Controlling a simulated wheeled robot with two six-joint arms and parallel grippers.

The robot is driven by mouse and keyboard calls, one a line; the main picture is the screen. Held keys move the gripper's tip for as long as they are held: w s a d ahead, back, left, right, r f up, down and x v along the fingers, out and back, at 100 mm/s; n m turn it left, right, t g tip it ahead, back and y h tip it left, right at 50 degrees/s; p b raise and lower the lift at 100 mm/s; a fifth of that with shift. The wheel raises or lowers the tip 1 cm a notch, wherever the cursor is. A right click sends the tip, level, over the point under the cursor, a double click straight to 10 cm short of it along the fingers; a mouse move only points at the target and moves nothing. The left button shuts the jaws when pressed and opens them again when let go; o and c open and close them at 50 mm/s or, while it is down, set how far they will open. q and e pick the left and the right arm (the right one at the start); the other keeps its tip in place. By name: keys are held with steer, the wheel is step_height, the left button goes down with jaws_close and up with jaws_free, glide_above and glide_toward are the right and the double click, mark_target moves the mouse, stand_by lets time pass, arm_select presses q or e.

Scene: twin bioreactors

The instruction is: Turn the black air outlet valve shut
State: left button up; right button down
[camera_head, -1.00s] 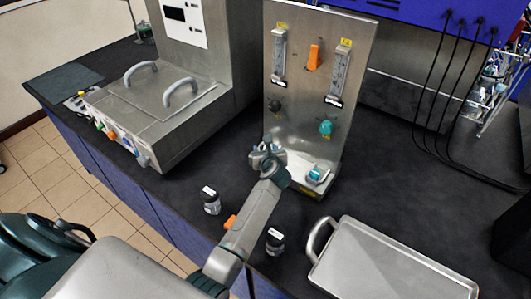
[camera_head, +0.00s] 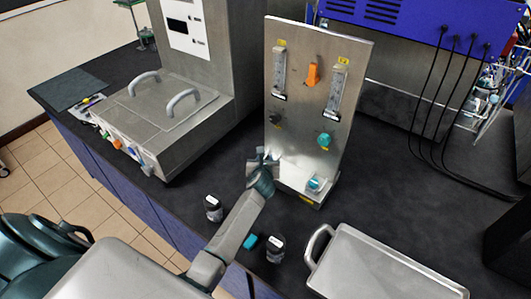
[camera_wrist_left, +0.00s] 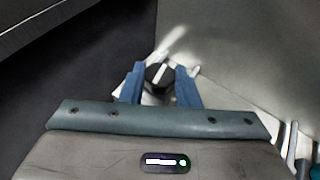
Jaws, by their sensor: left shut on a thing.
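The black air outlet valve (camera_wrist_left: 160,75) shows in the left wrist view as a round black knob with a white line across its top. It sits between the two blue fingers of my left gripper (camera_wrist_left: 160,88), which is shut on it. In the head view my left gripper (camera_head: 262,161) is at the lower left of the upright steel panel (camera_head: 300,105), by its base. There the gripper hides the valve. My right gripper is in neither view.
A black knob (camera_head: 277,118), an orange valve (camera_head: 313,75) and a teal knob (camera_head: 324,140) are on the panel. A teal valve (camera_head: 315,183) is at its base. Two small jars (camera_head: 213,208) (camera_head: 275,248), a teal piece (camera_head: 250,241) and a steel tray (camera_head: 375,265) are nearby.

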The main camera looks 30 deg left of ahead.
arm_select(q)
steer(key=shift+a+r+m+h, duration=0.1)
steer(key=shift+m+h, duration=0.2)
steer(key=shift+m, duration=0.1)
steer(key=shift+m+t+h, duration=0.3)
steer(key=shift+m+h, duration=0.2)
steer(key=shift+h, duration=0.2)
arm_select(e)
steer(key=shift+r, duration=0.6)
arm_select(q)
steer(key=o, duration=1)
steer(key=shift+c, duration=0.2)
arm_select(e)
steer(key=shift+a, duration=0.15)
arm_select(q)
steer(key=shift+s, duration=0.1)
steer(key=b+v, duration=0.3)
steer(key=v, duration=0.7)
steer(key=shift+s, duration=0.35)
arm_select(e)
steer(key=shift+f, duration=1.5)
